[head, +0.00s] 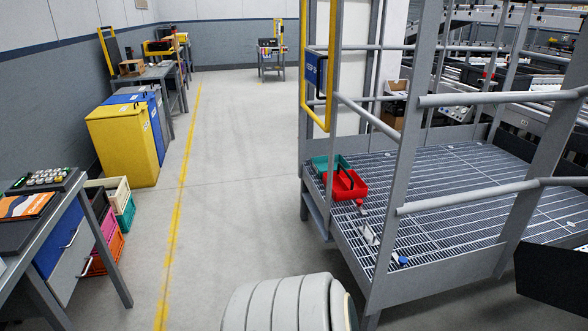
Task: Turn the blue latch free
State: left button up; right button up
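A small blue piece (402,260) sits at the near edge of the grated platform (450,175), beside a small pale block. I cannot tell whether it is the latch. A blue panel with pale marking (315,72) is on the yellow-framed gate (332,60) at the platform's left side; its details are too small to tell whether a latch is there. Neither of my grippers is in view. A white rounded link of mine shows at the bottom centre.
Grey railings (404,150) surround the platform. A red open-top bin (344,185) and a teal bin (325,163) stand at its left edge. A workbench (65,235) and yellow cabinet (122,140) line the left. Open floor (230,150) lies between.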

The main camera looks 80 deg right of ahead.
aim_at(402, 261)
jog(key=z, duration=3.6)
